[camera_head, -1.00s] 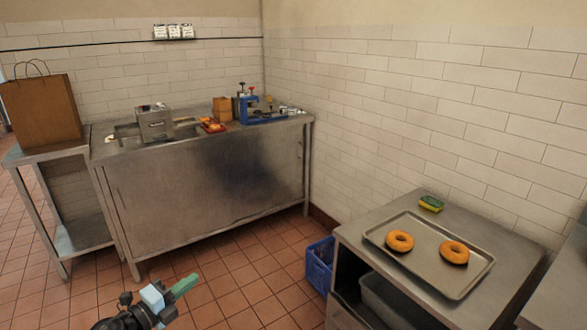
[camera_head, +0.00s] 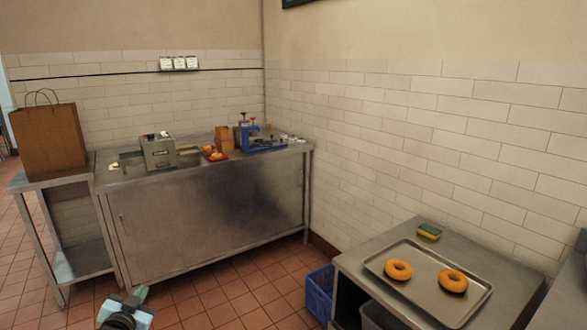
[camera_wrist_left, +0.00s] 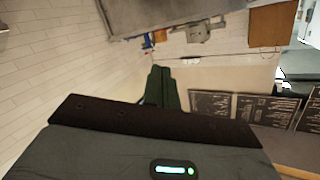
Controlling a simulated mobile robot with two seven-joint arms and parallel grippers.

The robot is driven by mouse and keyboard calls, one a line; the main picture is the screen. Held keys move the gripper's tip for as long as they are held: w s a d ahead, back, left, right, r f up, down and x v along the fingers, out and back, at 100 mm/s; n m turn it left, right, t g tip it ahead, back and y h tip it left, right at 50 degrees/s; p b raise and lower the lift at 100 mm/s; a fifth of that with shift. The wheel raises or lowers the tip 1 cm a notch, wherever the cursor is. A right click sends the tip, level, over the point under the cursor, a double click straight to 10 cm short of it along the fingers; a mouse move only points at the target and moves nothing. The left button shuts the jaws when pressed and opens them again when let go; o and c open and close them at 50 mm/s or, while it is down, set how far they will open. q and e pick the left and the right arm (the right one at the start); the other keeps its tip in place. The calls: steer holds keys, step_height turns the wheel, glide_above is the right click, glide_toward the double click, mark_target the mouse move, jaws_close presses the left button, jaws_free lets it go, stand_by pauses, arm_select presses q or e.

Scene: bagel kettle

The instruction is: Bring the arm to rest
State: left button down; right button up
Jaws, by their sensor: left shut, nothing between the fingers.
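My left gripper (camera_head: 139,294) shows at the bottom edge of the head view, left of centre, over the tiled floor. Only its greenish fingers and part of the wrist are in the picture. In the left wrist view its dark green fingers (camera_wrist_left: 163,88) are together with nothing between them. It is away from the counters and touches nothing that I can see. My right gripper is in neither view.
A metal counter (camera_head: 215,225) holds a toaster (camera_head: 158,151) and a blue device (camera_head: 262,141). A paper bag (camera_head: 48,140) stands on the left table. At right, a tray (camera_head: 417,292) holds two bagels (camera_head: 398,269); a blue crate (camera_head: 319,292) is on the floor. The floor between is clear.

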arm_select(q)
steer(key=s+d+f+g+h, duration=0.1)
steer(key=s+d+f+g, duration=0.1)
steer(key=s+d+f, duration=0.5)
steer(key=s+d+f+g+h, duration=0.1)
steer(key=s+d+f+g, duration=0.15)
steer(key=s+f, duration=0.8)
steer(key=s+d+f+g, duration=0.1)
steer(key=s+d, duration=0.2)
steer(key=s, duration=0.6)
steer(key=s+d+f+n+g+h, duration=0.1)
steer(key=s+d+f, duration=0.1)
steer(key=s, duration=0.8)
steer(key=s+d+f+n+g, duration=0.1)
steer(key=s+d, duration=0.3)
steer(key=s, duration=0.5)
steer(key=shift+s+f+h, duration=0.2)
steer(key=shift+f+h, duration=0.1)
steer(key=shift+d, duration=0.1)
